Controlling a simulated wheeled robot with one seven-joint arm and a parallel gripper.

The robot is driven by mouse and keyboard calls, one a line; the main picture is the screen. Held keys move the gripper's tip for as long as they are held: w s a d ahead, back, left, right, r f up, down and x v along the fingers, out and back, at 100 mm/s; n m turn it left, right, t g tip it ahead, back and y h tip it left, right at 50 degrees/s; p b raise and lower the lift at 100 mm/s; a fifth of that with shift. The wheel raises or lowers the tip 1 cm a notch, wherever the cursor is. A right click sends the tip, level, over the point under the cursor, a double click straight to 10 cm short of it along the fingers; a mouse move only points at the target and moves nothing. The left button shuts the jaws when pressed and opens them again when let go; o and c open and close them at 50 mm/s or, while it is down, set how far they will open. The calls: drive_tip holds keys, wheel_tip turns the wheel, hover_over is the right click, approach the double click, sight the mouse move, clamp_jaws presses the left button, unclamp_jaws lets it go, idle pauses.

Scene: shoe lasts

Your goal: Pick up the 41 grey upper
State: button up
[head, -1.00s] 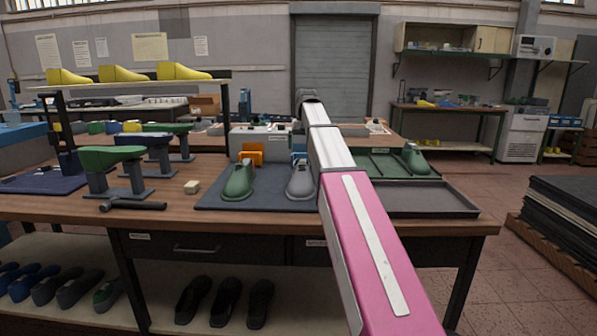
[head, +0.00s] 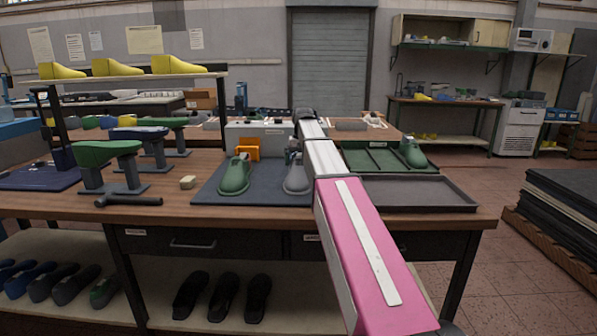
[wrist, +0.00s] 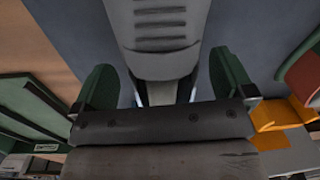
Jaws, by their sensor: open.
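The grey upper (head: 297,180) stands on the dark blue mat (head: 262,200) on the bench, right of a green upper (head: 235,176). In the wrist view the grey upper (wrist: 165,28) fills the top middle, with its ridged lacing part showing. My gripper (head: 294,152) is over the back part of the grey upper. In the wrist view my open gripper (wrist: 164,85) has one green-padded finger on each side of it. Whether the pads touch it cannot be told. The grey upper's back end is hidden by my gripper. Its size marking cannot be read.
An orange block (head: 247,153) stands behind the green upper; it also shows in the wrist view (wrist: 275,117). A grey tray (head: 418,193) and a green tray (head: 365,158) lie to the right, with another green upper (head: 412,152). A hammer (head: 130,201) lies left.

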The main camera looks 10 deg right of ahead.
drive_tip(key=shift+f, duration=0.55)
drive_tip(key=c, duration=0.9)
drive_tip(key=shift+o, duration=0.2)
